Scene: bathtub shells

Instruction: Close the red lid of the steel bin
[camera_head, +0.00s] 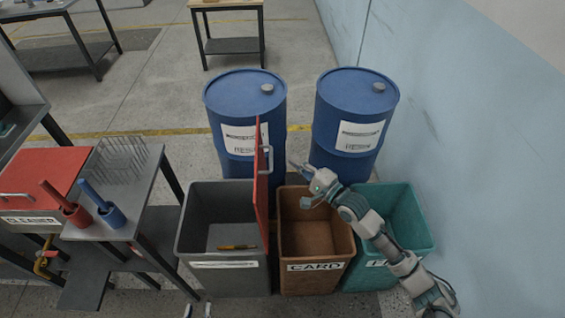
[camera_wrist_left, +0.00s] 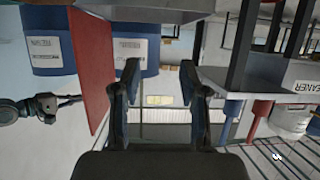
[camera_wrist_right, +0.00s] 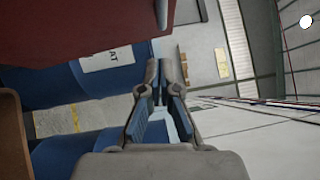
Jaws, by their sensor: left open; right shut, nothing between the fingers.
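The steel bin (camera_head: 222,240) is the grey, open-topped one on the left of a row, with a pencil-like item inside. Its red lid (camera_head: 262,190) stands upright along the bin's right edge, with a metal handle (camera_head: 267,160) on its right face. In the left wrist view the lid (camera_wrist_left: 90,55) is left of my open, empty left gripper (camera_wrist_left: 160,78). My right gripper (camera_head: 298,167) is shut and empty, just right of the lid and above the brown bin. In the right wrist view the lid (camera_wrist_right: 70,30) fills the upper left, close to the right gripper (camera_wrist_right: 164,88).
A brown CARD bin (camera_head: 317,240) and a green bin (camera_head: 405,220) stand to the right. Two blue drums (camera_head: 245,115) (camera_head: 350,120) are behind. A workbench (camera_head: 130,180) with red and blue holders is left; a blue wall (camera_head: 470,130) bounds the right.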

